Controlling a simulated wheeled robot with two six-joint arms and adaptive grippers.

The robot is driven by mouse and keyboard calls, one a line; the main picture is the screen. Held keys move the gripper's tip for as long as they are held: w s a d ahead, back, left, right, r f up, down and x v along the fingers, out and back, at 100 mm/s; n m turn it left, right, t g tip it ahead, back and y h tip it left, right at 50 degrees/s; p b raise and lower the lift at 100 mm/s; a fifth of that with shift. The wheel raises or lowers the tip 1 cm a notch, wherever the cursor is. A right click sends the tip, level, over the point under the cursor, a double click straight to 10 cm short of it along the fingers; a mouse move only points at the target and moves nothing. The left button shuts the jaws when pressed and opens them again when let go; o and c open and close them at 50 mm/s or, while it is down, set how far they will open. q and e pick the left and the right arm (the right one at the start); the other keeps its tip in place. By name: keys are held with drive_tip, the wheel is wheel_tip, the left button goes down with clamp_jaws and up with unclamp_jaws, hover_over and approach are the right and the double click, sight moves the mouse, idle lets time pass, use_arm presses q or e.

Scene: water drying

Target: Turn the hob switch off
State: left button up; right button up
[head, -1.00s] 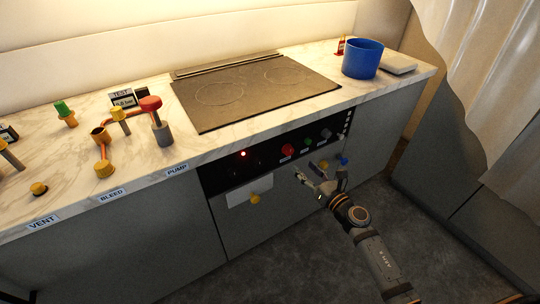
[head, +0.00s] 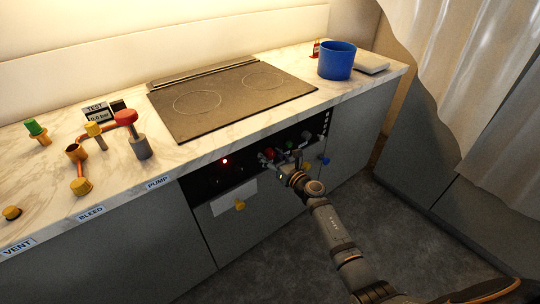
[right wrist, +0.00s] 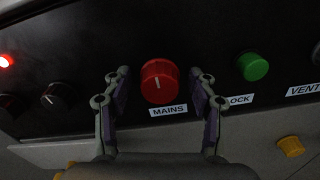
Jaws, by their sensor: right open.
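The black control panel (head: 212,178) is set in the cabinet front below the hob (head: 230,95). No hob label is readable. My right gripper (head: 282,158) is at the panel, partly covering its knobs. In the right wrist view it is open (right wrist: 159,72), its fingers on either side of the red knob; contact cannot be told. My left gripper is not in view.
A green knob labelled LOCK (right wrist: 253,66) is right of the red one. A blue pot (head: 337,61) and several valves, including a red-topped one (head: 126,117), stand on the marble worktop. The floor in front is clear.

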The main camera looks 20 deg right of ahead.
drive_tip(key=c, duration=1.2)
drive_tip(key=shift+r+m, duration=0.1)
drive_tip(key=shift+m, duration=0.2)
drive_tip(key=m+p, duration=0.1)
drive_tip(key=m, duration=0.2)
drive_tip(key=shift+p, duration=0.4)
drive_tip(key=m+p, duration=0.2)
drive_tip(key=m, duration=0.3)
drive_tip(key=shift+p, duration=0.3)
drive_tip(key=m+p, duration=0.2)
drive_tip(key=m, duration=0.3)
drive_tip(key=shift+m, duration=0.4)
drive_tip(key=shift+m+p, duration=0.95)
drive_tip(key=shift+m, duration=0.95)
